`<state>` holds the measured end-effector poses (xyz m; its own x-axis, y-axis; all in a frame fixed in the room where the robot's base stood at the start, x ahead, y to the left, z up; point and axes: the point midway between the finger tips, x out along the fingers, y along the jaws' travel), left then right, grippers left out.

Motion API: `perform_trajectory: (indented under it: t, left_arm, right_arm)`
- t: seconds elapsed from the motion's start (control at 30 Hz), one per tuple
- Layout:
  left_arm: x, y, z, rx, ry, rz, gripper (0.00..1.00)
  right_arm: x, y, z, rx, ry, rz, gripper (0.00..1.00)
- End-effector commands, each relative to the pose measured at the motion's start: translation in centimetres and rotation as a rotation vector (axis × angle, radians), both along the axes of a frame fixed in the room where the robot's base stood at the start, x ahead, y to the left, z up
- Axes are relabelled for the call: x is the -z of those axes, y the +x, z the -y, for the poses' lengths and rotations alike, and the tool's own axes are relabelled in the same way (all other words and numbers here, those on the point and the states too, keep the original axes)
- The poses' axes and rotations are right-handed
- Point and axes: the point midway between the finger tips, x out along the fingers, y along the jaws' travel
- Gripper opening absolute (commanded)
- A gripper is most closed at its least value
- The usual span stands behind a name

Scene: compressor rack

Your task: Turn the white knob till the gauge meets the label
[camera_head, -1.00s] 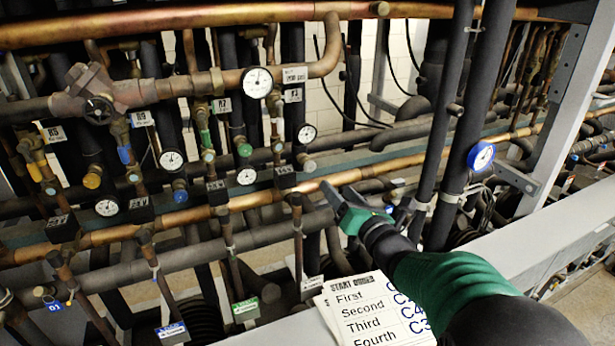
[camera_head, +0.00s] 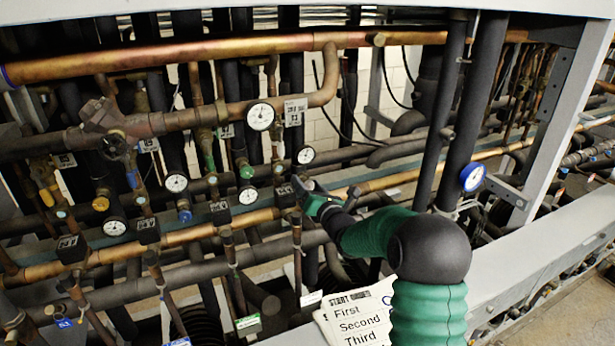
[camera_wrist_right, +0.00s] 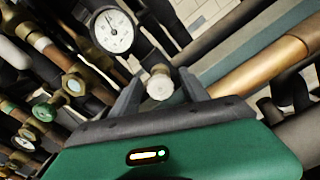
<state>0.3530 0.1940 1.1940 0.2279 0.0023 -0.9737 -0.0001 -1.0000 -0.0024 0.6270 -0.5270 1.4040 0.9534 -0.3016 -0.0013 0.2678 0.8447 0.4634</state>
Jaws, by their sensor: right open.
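The white knob (camera_wrist_right: 159,83) is a pale round cap, seen between the two fingers of my right gripper (camera_wrist_right: 161,76) in the right wrist view. The fingers are apart, one on each side of it; I cannot tell whether they touch it. In the head view my right gripper (camera_head: 304,190) is at the knob (camera_head: 308,184), which it partly covers. A round white gauge (camera_head: 306,156) with a dark needle sits just above the knob, and it also shows in the right wrist view (camera_wrist_right: 110,31). I cannot tell which label belongs to this gauge. My left gripper is out of view.
Copper and dark pipes crowd the rack, with several other gauges, including a larger one (camera_head: 260,116), and valves to the left. A blue-rimmed gauge (camera_head: 472,177) is on the right. A start order sheet (camera_head: 350,318) lies at the front beside my arm.

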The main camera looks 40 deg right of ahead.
Motion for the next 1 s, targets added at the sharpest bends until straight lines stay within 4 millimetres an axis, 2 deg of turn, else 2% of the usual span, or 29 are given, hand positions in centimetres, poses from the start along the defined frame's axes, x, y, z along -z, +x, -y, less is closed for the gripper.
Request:
perform_trajectory:
  t: [0.3, 0.7, 1.0]
  left_arm:
    - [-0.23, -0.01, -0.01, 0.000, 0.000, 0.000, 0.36]
    - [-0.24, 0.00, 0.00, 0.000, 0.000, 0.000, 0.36]
    - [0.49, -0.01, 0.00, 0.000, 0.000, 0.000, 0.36]
  right_arm:
    - [0.21, 0.48, 0.59, 0.002, 0.002, 0.000, 0.53]
    - [0.28, 0.50, 0.67, 0.004, 0.002, -0.001, 0.02]
    - [0.54, 0.50, 0.55, 0.001, 0.014, 0.002, 0.00]
